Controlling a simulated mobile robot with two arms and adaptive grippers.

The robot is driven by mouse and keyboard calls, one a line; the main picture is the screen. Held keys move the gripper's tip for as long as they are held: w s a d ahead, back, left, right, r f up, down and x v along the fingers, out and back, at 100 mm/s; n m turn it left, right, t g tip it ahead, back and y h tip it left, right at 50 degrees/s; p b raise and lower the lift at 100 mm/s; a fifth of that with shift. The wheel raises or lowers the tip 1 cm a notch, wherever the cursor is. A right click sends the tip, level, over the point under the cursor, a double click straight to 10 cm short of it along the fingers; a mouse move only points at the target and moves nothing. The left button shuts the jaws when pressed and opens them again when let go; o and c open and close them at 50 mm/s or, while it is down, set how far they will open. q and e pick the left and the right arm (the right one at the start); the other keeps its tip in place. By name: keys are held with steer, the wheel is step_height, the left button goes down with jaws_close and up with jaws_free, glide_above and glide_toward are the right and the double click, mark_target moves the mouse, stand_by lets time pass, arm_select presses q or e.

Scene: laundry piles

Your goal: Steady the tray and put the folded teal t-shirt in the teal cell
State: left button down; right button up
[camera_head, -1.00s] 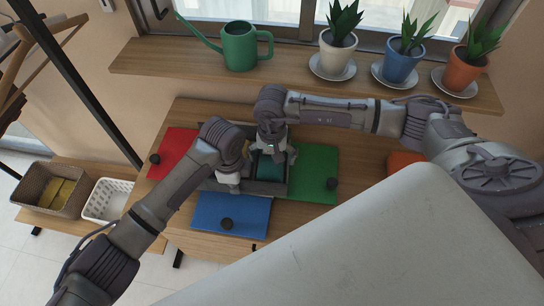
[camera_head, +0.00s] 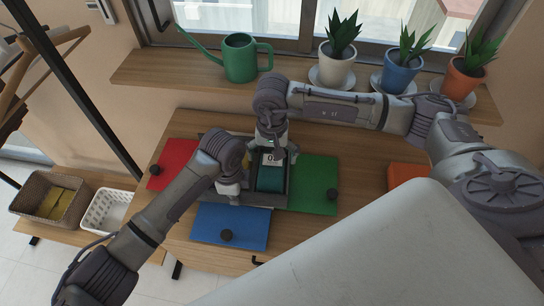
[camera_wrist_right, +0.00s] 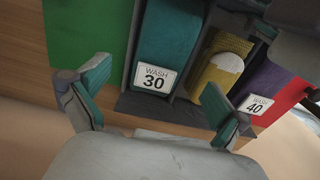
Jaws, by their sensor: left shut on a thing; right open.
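The dark grey tray (camera_head: 262,200) sits on the wooden table; its near wall also shows in the right wrist view (camera_wrist_right: 165,110). A teal folded cloth (camera_head: 270,179), which looks like the t-shirt, lies in one cell, behind a white "WASH 30" label (camera_wrist_right: 155,79). I cannot tell how deep it sits. My left gripper (camera_head: 229,191) is shut on the tray's near left edge. My right gripper (camera_head: 279,156) is open and empty above the teal cell; its two fingers stand apart in the wrist view (camera_wrist_right: 155,80).
Beside the teal cell are a cell with yellow cloth (camera_wrist_right: 220,68) and a purple one labelled "WASH 40" (camera_wrist_right: 261,104). Red (camera_head: 172,160), blue (camera_head: 232,222) and green (camera_head: 315,180) flat pieces surround the tray. A shelf behind holds a watering can (camera_head: 240,58) and potted plants.

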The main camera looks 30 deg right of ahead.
stand_by(0.4)
arm_select(q)
steer(key=c, duration=1.2)
jaws_free()
steer(key=shift+c, duration=0.2)
step_height(320, 180, up, 12)
steer(key=shift+r, duration=0.1)
